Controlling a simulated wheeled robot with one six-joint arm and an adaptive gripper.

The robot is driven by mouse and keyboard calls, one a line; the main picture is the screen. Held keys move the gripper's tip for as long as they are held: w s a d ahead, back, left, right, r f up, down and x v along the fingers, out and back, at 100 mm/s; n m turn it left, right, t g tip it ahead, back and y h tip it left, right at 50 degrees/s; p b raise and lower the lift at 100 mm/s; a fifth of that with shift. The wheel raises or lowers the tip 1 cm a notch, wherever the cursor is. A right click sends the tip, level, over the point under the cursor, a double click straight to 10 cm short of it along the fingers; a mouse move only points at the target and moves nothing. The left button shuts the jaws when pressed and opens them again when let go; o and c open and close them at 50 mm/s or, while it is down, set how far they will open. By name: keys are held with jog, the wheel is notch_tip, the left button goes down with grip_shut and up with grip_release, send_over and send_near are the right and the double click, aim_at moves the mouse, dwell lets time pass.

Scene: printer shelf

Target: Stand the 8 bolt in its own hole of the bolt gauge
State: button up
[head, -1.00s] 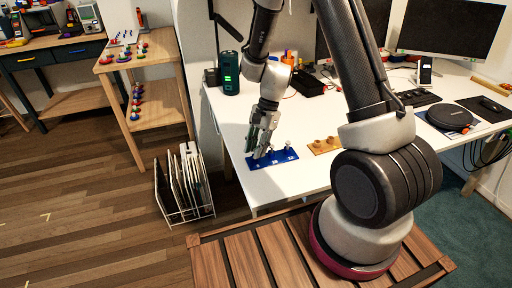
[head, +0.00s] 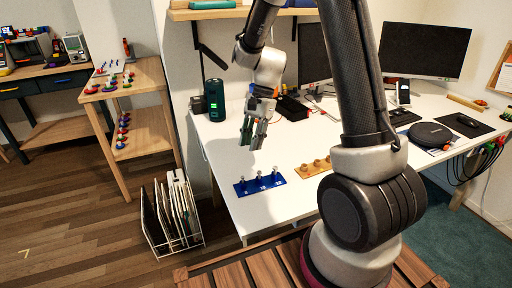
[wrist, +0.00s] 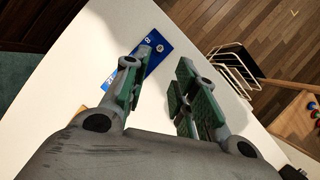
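The blue bolt gauge (head: 268,186) lies on the white desk near its front left edge. Three grey bolts stand up from it in the head view: a left one (head: 242,182) at the end marked 8, a middle one (head: 260,176) and a right one (head: 275,171). My gripper (head: 252,143) is open and empty, above and behind the gauge. The wrist view shows its green-padded fingers (wrist: 155,93) wide apart with bare desk between them. There, the gauge's 8 end (wrist: 152,36) shows with a bolt head (wrist: 160,47) on it; the left finger hides part of the gauge.
A wooden block with round pieces (head: 305,170) lies right of the gauge. A dark green cylinder (head: 215,102) stands at the desk's back left. A wire rack of panels (head: 172,215) stands on the floor left of the desk.

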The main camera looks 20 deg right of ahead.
jog(key=s+d+r+n+t, duration=0.1)
jog(key=s+d+r+n, duration=0.1)
jog(key=s+r, duration=0.15)
jog(key=s+d+r+n+t+h, duration=0.1)
jog(key=s+r+n, duration=0.1)
jog(key=r, duration=0.3)
jog(key=s+d+r+n+t, duration=0.1)
jog(key=s+d+r, duration=0.1)
jog(key=r, duration=0.3)
jog(key=s+d+r+n+t+h, duration=0.1)
jog(key=s+d+r+n, duration=0.1)
jog(key=s, duration=0.5)
jog(key=s+d+r+n+t+h, duration=0.1)
jog(key=s+d+r+n+t, duration=0.1)
jog(key=s, duration=0.5)
notch_tip(320, 180, up, 2)
jog(key=d+n, duration=0.1)
jog(key=n, duration=0.2)
jog(key=shift+d+t+h, duration=0.3)
jog(key=shift+h, duration=0.1)
jog(key=shift+w+r, duration=0.1)
